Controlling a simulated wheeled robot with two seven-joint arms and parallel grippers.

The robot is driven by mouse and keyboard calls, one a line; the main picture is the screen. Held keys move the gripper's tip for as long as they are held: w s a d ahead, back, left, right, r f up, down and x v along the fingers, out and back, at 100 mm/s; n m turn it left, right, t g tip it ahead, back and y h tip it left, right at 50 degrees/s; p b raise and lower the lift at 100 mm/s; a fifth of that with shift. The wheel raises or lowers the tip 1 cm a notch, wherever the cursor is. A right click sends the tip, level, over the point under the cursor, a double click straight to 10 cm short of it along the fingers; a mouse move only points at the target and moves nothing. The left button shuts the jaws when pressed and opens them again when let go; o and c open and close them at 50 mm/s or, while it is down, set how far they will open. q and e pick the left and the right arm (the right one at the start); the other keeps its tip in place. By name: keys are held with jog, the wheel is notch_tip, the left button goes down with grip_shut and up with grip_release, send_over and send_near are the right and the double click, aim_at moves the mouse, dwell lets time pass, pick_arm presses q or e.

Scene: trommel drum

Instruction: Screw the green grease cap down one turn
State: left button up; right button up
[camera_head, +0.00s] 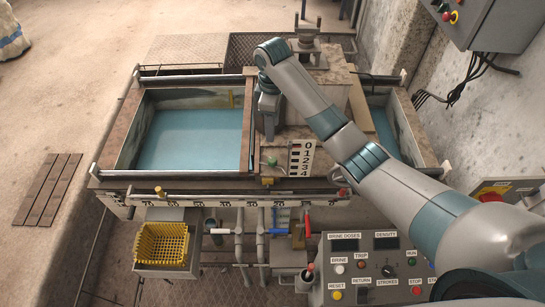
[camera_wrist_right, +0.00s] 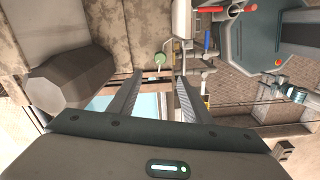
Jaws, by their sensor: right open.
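The green grease cap (camera_head: 271,161) is a small round knob beside the 0 to 4 number plate (camera_head: 300,158), on the brown housing right of the blue tank. In the right wrist view the cap (camera_wrist_right: 160,58) lies just beyond the fingertips, roughly centred between them. My right gripper (camera_head: 269,138) points down, just behind the cap in the head view. In the right wrist view its two fingers (camera_wrist_right: 160,78) are apart with nothing between them. The gap between fingertips and cap is hard to judge. My left gripper is not in view.
A blue-floored tank (camera_head: 190,138) lies left of the housing. Pipes with a red handle (camera_head: 307,222) and a yellow basket (camera_head: 162,244) stand in front. A control panel (camera_head: 370,268) sits at front right. A grey box-like part (camera_wrist_right: 68,82) is close left of the fingers.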

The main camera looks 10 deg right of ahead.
aim_at(272, 159)
notch_tip(272, 159, down, 15)
jog(key=shift+r+p, duration=0.1)
jog(key=shift+p, duration=0.9)
jog(key=shift+f, duration=0.7)
jog(key=c, duration=1.1)
